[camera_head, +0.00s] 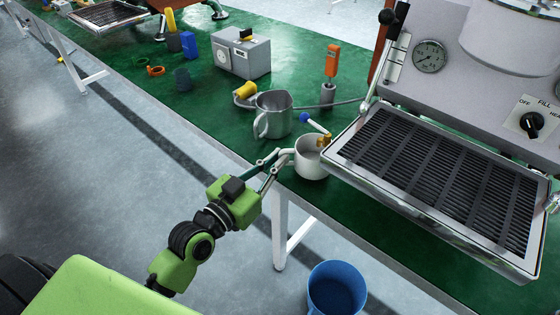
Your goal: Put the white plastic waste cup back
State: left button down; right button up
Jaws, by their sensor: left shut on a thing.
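The white cup (309,165) stands upright at the front edge of the green table, close to the left corner of the espresso machine's drip tray. My left gripper (285,158) reaches in from the left and is shut on the cup's left side. Part of the cup's left wall is hidden by the fingers. A small brass nozzle (324,141) shows at the cup's right rim. I cannot tell if the cup's base touches the table. My right gripper is not in view.
The espresso machine (480,60) with its slatted drip tray (440,180) fills the right side. A metal pitcher (273,115) stands behind the cup, with a blue-tipped lever (305,118) between. A blue bin (336,290) is on the floor below. A grey box (241,55) stands farther back.

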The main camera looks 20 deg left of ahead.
pick_arm(q)
jog(key=shift+x, duration=0.9)
jog(key=shift+s+f+b, duration=0.1)
jog(key=shift+f+b, duration=0.35)
jog(key=shift+f, duration=0.3)
jog(key=shift+s, duration=0.1)
jog(key=shift+f, duration=0.2)
jog(key=c, duration=2.2)
grip_release()
jog(key=shift+r, duration=0.1)
